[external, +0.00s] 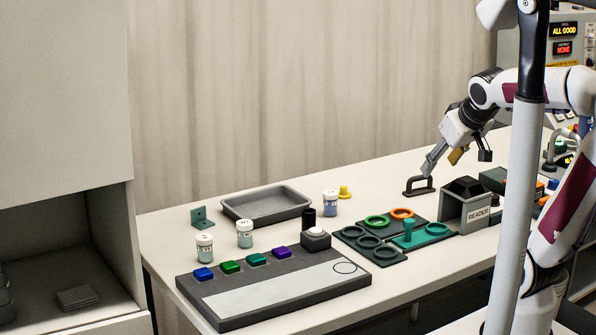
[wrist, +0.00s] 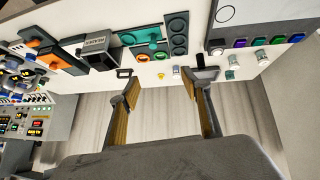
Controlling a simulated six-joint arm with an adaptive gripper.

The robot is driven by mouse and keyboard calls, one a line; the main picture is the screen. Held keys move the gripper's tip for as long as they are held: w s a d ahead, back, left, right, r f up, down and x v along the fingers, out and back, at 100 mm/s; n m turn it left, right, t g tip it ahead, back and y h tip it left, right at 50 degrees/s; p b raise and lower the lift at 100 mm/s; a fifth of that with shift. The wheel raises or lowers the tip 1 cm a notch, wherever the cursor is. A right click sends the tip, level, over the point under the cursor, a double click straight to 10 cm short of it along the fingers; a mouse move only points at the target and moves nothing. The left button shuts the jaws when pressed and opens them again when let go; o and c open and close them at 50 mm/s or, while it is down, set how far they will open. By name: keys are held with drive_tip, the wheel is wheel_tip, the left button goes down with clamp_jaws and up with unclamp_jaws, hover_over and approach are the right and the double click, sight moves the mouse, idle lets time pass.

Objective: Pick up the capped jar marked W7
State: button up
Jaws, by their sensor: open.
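Three white-capped jars with pale blue-green contents stand on the table in the external view: a left jar (external: 204,248), a middle jar (external: 244,234) and a right jar (external: 330,203). Their marks are too small to read, so I cannot tell which is W7. All three also show in the wrist view: the right jar (wrist: 177,71), the middle jar (wrist: 232,60) and the left jar (wrist: 262,57). My gripper (external: 438,164) is open and empty, raised above the table's back edge near a dark handle, apart from the jars. Its spread fingers (wrist: 161,80) show in the wrist view.
A black cylinder (external: 308,218) and a yellow knob (external: 344,191) stand near the right jar. A panel with coloured buttons (external: 274,287), ring holders (external: 368,244) and the reader (external: 464,205) occupy the front and right.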

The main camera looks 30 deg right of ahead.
drive_tip(key=w+a+r+n+t+y, duration=0.1)
drive_tip(key=w+a+n+t+y, duration=0.15)
drive_tip(key=w, duration=1.35)
drive_tip(key=w+a+r+n+t+y, duration=0.1)
drive_tip(key=w+a+r+n+t, duration=0.15)
drive_tip(key=w, duration=1.35)
drive_tip(key=w+a+f+n+g+y, duration=0.1)
drive_tip(key=w+a+f+n+y, duration=0.35)
drive_tip(key=w+a+f, duration=0.45)
drive_tip(key=s+a+f+n+g+y, duration=0.1)
drive_tip(key=a+f+g+y, duration=0.1)
drive_tip(key=f, duration=0.3)
drive_tip(key=s+a+f+n+g+y, duration=0.1)
drive_tip(key=s+a+f, duration=0.1)
drive_tip(key=f, duration=0.2)
drive_tip(key=s+a+f+n+g+y, duration=0.1)
drive_tip(key=s+a+f+g+y, duration=0.1)
drive_tip(key=f, duration=0.3)
drive_tip(key=shift+s+a+f+g+y, duration=0.2)
drive_tip(key=shift+a+f+g+y, duration=0.15)
drive_tip(key=shift+a, duration=0.2)
drive_tip(key=shift+s+a+f+n, duration=0.15)
drive_tip(key=shift+s+f+n, duration=0.05)
drive_tip(key=shift+f+n, duration=0.05)
